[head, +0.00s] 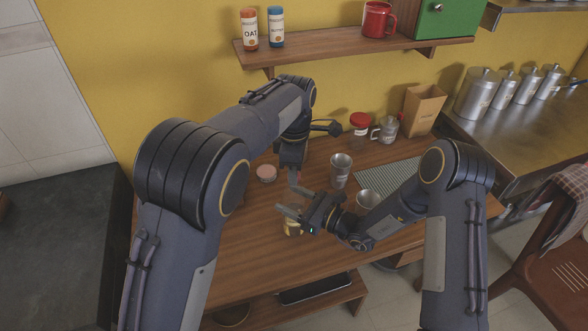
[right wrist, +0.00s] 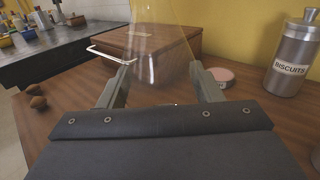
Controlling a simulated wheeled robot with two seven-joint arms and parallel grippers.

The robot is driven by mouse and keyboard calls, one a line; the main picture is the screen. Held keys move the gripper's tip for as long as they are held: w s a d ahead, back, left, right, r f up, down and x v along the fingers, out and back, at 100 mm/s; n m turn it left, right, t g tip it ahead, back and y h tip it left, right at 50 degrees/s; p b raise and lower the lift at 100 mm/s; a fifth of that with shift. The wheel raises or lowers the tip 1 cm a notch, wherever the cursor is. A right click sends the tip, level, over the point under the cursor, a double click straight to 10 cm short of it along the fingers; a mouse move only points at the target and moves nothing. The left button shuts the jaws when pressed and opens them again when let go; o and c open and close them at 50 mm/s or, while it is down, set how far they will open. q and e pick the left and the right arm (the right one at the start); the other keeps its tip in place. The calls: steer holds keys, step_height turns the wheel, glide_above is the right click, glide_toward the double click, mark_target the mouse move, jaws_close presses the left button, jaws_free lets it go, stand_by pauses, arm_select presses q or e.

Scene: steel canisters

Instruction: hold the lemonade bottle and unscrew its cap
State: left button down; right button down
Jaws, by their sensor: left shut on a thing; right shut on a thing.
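The lemonade bottle (head: 292,228) is clear and yellowish and stands at the near middle of the wooden table, mostly covered by my right gripper. My right gripper (head: 294,213) reaches in from the right, shut around the bottle. In the right wrist view the see-through bottle (right wrist: 163,45) is between both fingers (right wrist: 163,88), its top out of frame. My left gripper (head: 297,187) points down just above the bottle in the head view, shut at the bottle's top. The cap is hidden by the fingers, so I cannot see whether it is still seated.
A metal cup (head: 340,170) and a metal bowl (head: 368,199) stand to the right. A pink-topped tin (head: 266,173) is at the left. A red-lidded jar (head: 360,124) and paper bag (head: 424,108) stand behind. In the right wrist view, a BISCUITS canister (right wrist: 292,55) stands right.

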arm_select(q)
steer(key=shift+n, duration=0.5)
steer(key=shift+r, duration=0.15)
steer(key=shift+r, duration=0.95)
steer(key=shift+r, duration=2)
arm_select(e)
steer(key=shift+c, duration=1.9)
jaws_free()
steer(key=shift+o, duration=0.3)
steer(key=shift+d, duration=0.1)
